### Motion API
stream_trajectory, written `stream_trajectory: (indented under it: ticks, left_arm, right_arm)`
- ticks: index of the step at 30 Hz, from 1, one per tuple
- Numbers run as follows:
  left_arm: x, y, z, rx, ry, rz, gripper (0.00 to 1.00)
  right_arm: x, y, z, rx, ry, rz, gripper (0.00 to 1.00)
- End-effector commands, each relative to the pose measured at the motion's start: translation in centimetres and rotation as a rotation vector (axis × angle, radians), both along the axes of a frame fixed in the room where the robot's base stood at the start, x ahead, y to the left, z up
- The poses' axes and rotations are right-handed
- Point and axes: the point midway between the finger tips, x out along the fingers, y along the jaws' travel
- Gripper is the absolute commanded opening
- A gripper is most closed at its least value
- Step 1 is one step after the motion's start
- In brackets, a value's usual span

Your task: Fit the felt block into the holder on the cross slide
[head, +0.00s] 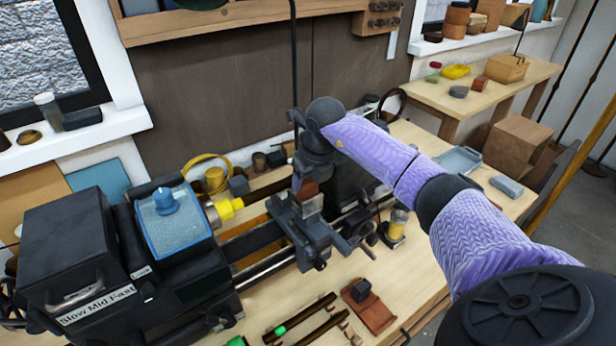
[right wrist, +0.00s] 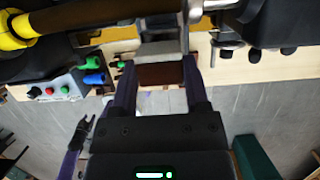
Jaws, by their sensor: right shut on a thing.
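My right gripper (right wrist: 160,88) reaches down over the lathe's cross slide, and its fingers are shut on a dark red-brown block (right wrist: 160,75), which I take to be the felt block. The block also shows in the head view (head: 307,189), under my wrist. A pale grey piece (right wrist: 160,50) lies right beyond the block in the wrist view; I cannot tell whether it is part of the block or of the holder. The cross slide (head: 308,230) is dark grey. Its holder is largely hidden by my gripper and the block, so how far the block sits in it cannot be told.
The dark lathe headstock (head: 75,245) with a blue-topped box (head: 172,215) stands at left. A red-brown plate (head: 368,308) with a small dark block and dark rods (head: 305,318) lie at the bench front. A grey-blue tray (head: 458,160) lies at right.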

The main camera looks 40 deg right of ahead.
Motion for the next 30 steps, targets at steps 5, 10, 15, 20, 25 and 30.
stream_trajectory:
  ticks: [5, 10, 15, 20, 25, 30]
  left_arm:
    - [0.0, 0.0, 0.0, 0.0, 0.0, 0.0, 0.59]
    - [0.0, 0.0, 0.0, 0.0, 0.001, 0.0, 0.59]
    - [0.0, 0.0, -0.2, 0.0, 0.001, 0.0, 0.59]
    - [-0.1, 0.0, -0.4, -0.001, 0.001, 0.0, 0.59]
    - [-0.1, 0.0, -0.6, -0.001, 0.001, -0.001, 0.59]
    - [-0.1, -0.1, -0.8, -0.001, 0.001, -0.001, 0.59]
  right_arm:
    - [0.0, 0.0, 0.0, 0.0, -0.001, -0.001, 0.01]
    - [0.0, 0.0, -0.1, 0.0, 0.0, 0.0, 0.01]
    - [0.0, 0.0, -0.3, -0.001, 0.0, 0.0, 0.01]
    - [0.0, 0.0, -0.6, -0.001, 0.0, 0.0, 0.01]
    - [0.0, 0.0, -0.9, -0.001, 0.0, 0.0, 0.01]
    - [0.0, 0.0, -1.1, -0.001, 0.001, 0.0, 0.01]
